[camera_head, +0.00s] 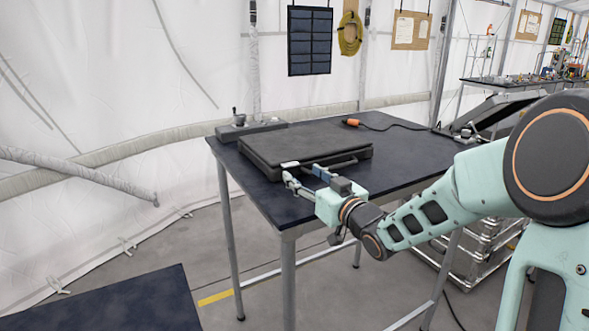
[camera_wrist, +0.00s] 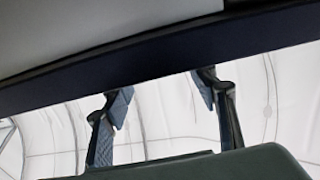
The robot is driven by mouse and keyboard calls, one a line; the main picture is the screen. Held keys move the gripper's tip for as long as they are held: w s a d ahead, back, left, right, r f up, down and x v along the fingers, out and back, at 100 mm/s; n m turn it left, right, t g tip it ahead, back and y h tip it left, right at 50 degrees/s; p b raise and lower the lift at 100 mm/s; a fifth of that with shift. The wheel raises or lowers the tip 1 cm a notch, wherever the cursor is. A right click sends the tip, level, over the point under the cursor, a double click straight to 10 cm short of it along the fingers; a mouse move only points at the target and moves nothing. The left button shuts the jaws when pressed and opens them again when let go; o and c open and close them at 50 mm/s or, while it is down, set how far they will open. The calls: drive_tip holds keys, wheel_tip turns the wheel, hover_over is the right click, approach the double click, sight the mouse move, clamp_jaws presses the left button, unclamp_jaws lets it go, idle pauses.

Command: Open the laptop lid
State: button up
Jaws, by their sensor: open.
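The laptop (camera_head: 305,136) is a flat, dark, case-like unit with a handle on its front side. It lies on the dark table (camera_head: 400,160) with its lid closed. My gripper (camera_head: 303,172) is at the laptop's front side, left of the handle, with its fingers apart. I cannot tell whether a fingertip touches the lid edge. In the wrist view my gripper (camera_wrist: 163,100) shows two separate fingers with nothing clearly between them. A dark band crosses above them there, and I cannot tell for sure what it is.
A small dark device with a knob (camera_head: 240,127) stands behind the laptop's left end. An orange-tipped tool with a cable (camera_head: 352,122) lies behind it. The table's right part is mostly clear. Another dark tabletop (camera_head: 120,305) is at lower left.

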sight(293, 166)
drive_tip(key=shift+x, duration=2.7)
drive_tip(key=shift+c, duration=0.7)
clamp_jaws()
